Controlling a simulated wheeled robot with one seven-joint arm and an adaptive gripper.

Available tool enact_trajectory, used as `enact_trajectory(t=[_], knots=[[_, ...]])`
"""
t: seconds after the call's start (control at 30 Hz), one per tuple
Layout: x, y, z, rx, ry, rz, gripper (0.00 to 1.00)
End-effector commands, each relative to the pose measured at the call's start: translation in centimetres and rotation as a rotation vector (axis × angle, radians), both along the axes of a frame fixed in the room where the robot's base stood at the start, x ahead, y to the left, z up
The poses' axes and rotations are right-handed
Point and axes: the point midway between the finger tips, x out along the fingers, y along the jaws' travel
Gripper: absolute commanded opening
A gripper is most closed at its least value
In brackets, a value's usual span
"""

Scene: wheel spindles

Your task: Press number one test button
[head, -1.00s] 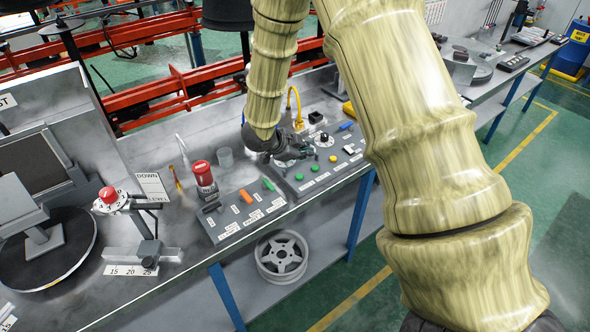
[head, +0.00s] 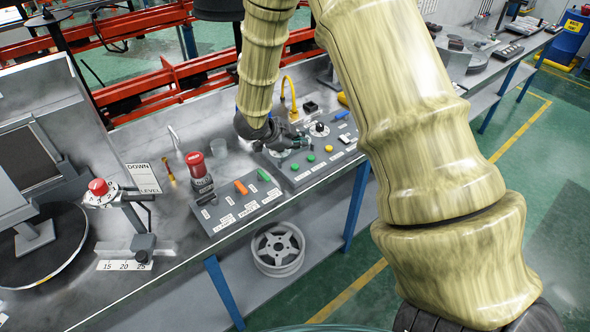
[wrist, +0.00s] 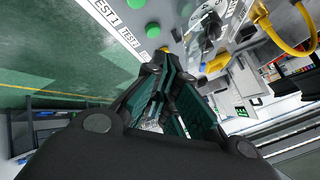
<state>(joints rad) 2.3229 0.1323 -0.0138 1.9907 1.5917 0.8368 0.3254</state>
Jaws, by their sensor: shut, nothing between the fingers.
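The control panel (head: 318,168) on the bench has two green buttons and a yellow one along its front. The left green button (head: 294,167) is likely test one; the other green button (head: 310,157) is right of it. In the wrist view, a "TEST 1" label (wrist: 104,12) lies near a green button (wrist: 137,3) cut by the top edge. A second green button (wrist: 153,31) is beside "TEST 2". My gripper (head: 302,142) is shut and empty, over the panel behind the green buttons. In the wrist view its fingertips (wrist: 155,67) are near the second button; contact cannot be told.
A black rotary knob (head: 320,128) and a yellow curved hose (head: 288,92) stand behind the buttons. Left is another panel (head: 238,207) with orange and green switches and a red mushroom button (head: 195,160). A wheel (head: 278,248) lies on the lower shelf.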

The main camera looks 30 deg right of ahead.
Motion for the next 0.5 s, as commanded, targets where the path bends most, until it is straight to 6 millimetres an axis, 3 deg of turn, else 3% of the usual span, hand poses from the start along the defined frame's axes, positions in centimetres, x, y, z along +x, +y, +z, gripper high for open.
enact_trajectory(t=[0.1,0.5], knots=[[0.0,0.0,-1.9,-0.001,0.001,0.000,0.00],[0.0,0.0,-5.6,0.000,0.000,0.000,0.00]])
